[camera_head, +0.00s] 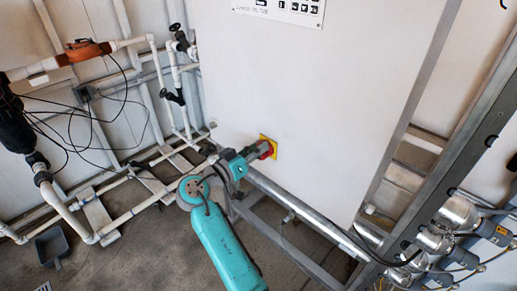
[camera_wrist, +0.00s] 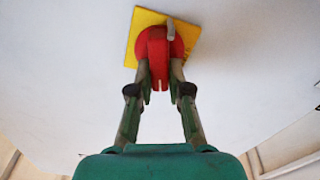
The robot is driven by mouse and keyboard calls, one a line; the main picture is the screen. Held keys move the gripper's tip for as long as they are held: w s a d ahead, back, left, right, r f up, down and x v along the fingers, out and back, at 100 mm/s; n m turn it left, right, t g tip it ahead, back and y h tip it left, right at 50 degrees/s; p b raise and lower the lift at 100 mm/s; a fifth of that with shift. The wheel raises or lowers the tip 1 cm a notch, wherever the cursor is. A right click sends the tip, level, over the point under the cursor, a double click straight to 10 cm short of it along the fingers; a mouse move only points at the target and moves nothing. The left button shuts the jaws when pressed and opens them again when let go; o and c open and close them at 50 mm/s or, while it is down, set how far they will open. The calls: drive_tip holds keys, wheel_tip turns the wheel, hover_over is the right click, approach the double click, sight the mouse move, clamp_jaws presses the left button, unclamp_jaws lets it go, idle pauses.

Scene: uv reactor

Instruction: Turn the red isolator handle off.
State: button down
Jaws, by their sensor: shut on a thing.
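The red isolator handle (camera_wrist: 158,46) sits on a yellow square plate (camera_wrist: 189,38) on the white cabinet face. In the wrist view the plate looks slightly tilted, and the handle's grip points down toward my gripper. My gripper (camera_wrist: 160,78) is shut on the lower part of the handle, one finger on each side. In the head view the red handle (camera_head: 267,149) and yellow plate (camera_head: 275,149) show at the cabinet's lower left, with my gripper (camera_head: 261,151) at the handle. My gripper partly hides the handle there. A small grey piece (camera_wrist: 171,29) shows at the handle's top.
The white cabinet (camera_head: 310,90) fills the middle. A metal frame rail (camera_head: 300,208) runs below it. White pipes (camera_head: 120,190) with black valves stand at the left. Metal cylinders (camera_head: 440,235) with cables are at the lower right. A grey dustpan (camera_head: 52,245) lies on the floor.

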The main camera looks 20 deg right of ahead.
drive_tip(key=n, duration=0.4)
drive_tip(key=f+n, duration=0.1)
drive_tip(key=n, duration=0.4)
drive_tip(key=w+n, duration=0.1)
drive_tip(key=n, duration=0.3)
drive_tip(key=shift+a+f+n, duration=0.25)
drive_tip(key=shift+a+n, duration=0.05)
drive_tip(key=shift+n, duration=0.1)
idle(0.4)
drive_tip(key=c, duration=1.1)
unclamp_jaws()
drive_tip(key=v, duration=1.2)
